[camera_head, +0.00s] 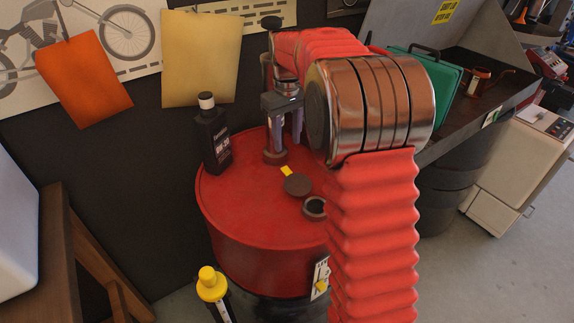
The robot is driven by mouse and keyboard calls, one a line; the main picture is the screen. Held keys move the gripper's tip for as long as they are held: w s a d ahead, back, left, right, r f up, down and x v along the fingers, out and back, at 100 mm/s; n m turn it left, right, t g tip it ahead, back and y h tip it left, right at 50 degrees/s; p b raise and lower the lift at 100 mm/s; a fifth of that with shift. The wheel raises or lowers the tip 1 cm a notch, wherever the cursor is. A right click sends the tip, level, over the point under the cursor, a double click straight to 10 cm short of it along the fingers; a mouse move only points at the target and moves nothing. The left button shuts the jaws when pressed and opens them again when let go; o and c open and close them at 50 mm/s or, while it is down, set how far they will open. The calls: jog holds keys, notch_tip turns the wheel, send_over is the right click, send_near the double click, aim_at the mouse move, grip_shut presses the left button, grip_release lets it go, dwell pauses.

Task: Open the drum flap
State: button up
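The red drum (245,215) stands in the middle of the view, with its top facing up. On its top lies a dark round disc with a yellow tab, which looks like the flap (297,185). A dark ring-shaped opening (315,207) is just to its lower right, partly beside my arm. My gripper (287,146) points down over the back part of the drum top, above and behind the disc. Its two fingers look apart, with no object seen between them. It is close to a brown pump fitting (275,157); I cannot tell whether they touch.
A black bottle (215,138) stands at the drum's back left edge. A yellow-capped item (211,284) is in front of the drum. A wooden frame (80,250) is at left. A metal bench with a green case (430,80) is at right. My red-sleeved arm hides the drum's right side.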

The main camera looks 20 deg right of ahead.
aim_at(287, 171)
notch_tip(287, 171, down, 10)
jog(key=shift+f, duration=0.15)
dwell(0.3)
jog(key=shift+c, duration=0.3)
grip_shut()
dwell(0.3)
